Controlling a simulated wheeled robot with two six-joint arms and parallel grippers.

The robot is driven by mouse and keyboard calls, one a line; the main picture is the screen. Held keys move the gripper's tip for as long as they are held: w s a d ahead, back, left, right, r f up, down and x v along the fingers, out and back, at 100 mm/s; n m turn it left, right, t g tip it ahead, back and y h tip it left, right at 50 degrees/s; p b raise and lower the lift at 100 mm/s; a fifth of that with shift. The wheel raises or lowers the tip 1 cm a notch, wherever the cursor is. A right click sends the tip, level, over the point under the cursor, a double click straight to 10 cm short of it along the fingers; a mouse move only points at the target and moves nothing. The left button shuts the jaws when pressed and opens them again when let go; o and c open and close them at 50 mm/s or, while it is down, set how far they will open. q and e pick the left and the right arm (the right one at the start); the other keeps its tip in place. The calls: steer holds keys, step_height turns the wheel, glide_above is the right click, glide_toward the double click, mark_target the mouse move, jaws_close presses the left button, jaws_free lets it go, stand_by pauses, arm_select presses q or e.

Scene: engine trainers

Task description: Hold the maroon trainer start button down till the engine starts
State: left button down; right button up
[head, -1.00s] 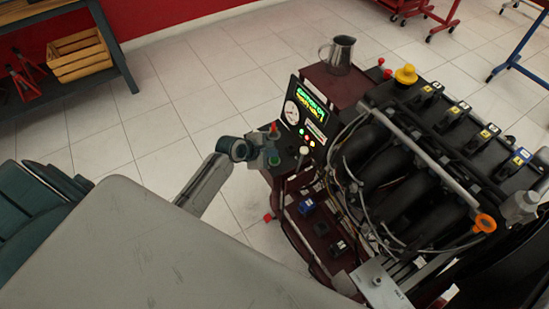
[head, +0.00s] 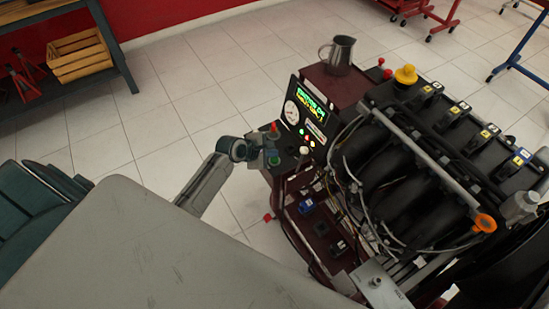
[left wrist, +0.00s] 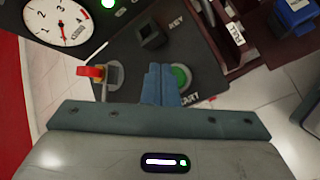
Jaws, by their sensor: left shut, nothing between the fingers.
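The maroon trainer (head: 325,83) carries an engine and a control panel. The green start button (left wrist: 180,76) is on its dark panel, with part of the "START" label showing; it also shows in the head view (head: 274,160). My left gripper (left wrist: 160,84) is shut and empty, its fingertips at the button's left edge and overlapping part of it in the left wrist view. In the head view the left gripper (head: 256,155) reaches the panel from the left. I cannot tell how deep the button is pressed. My right gripper is not in view.
A red-handled switch (left wrist: 90,72) and a black key switch (left wrist: 152,37) sit close to the fingers. A gauge (left wrist: 62,22) and a lit display (head: 313,97) stand behind. A metal jug (head: 340,52) stands on the trainer.

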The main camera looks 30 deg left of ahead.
arm_select(q)
steer(key=shift+f, duration=0.1)
steer(key=shift+f, duration=0.35)
steer(key=shift+f, duration=0.55)
stand_by(2.2)
stand_by(0.6)
steer(key=shift+r+p, duration=1)
steer(key=shift+p, duration=0.5)
